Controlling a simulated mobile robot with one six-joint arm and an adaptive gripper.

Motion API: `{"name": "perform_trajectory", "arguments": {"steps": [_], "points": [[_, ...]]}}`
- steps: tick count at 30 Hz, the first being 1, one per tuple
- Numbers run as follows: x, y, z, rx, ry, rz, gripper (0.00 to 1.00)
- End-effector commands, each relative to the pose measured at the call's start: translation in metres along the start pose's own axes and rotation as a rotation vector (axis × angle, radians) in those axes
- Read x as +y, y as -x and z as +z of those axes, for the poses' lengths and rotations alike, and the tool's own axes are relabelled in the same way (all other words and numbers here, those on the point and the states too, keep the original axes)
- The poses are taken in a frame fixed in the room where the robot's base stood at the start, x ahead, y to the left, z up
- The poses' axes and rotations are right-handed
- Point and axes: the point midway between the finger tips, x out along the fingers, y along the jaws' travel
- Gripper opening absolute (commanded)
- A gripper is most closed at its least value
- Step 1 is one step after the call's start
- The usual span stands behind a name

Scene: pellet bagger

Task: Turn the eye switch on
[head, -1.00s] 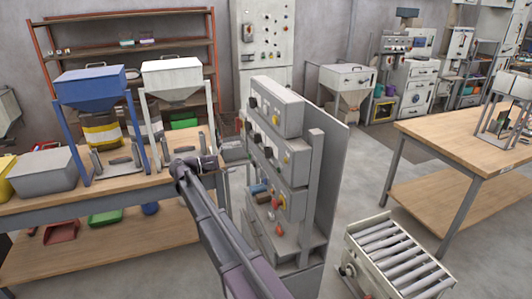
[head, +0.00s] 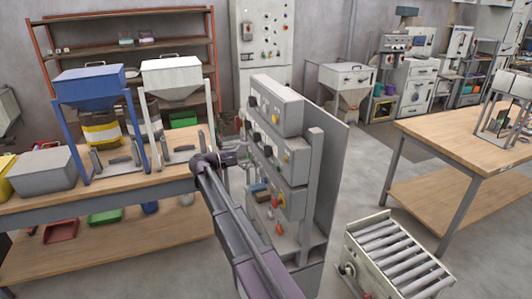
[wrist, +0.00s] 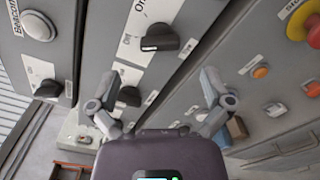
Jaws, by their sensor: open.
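The grey control panel (head: 278,105) stands mid-picture in the head view, a stack of boxes with knobs and buttons on its left face. In the wrist view a black rotary knob (wrist: 158,40) sits on a white plate with "On" lettering. A second black knob (wrist: 130,96) is below it, close to my left finger. I cannot read which knob is labelled eye. My gripper (wrist: 160,88) is open and empty, its fingers apart in front of the panel. In the head view my gripper (head: 238,152) is beside the panel's left face, and its fingers are small there.
A white round button (wrist: 38,26) near a "Beacon" label, a red mushroom button (wrist: 304,22) and an orange button (wrist: 261,72) surround the knobs. A workbench (head: 110,192) with hoppers is at left. A roller conveyor (head: 395,260) stands at right front.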

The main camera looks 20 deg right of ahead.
Motion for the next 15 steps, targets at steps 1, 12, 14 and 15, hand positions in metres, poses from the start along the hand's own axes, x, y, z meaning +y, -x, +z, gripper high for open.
{"name": "perform_trajectory", "arguments": {"steps": [1,12,14,15], "points": [[0.000,-0.009,0.001,-0.002,0.000,-0.001,1.00],[0.000,-0.057,0.000,-0.001,0.000,-0.001,1.00],[0.000,-0.062,0.000,0.000,0.000,0.000,1.00],[0.000,-0.064,0.000,0.000,0.000,0.000,1.00]]}}
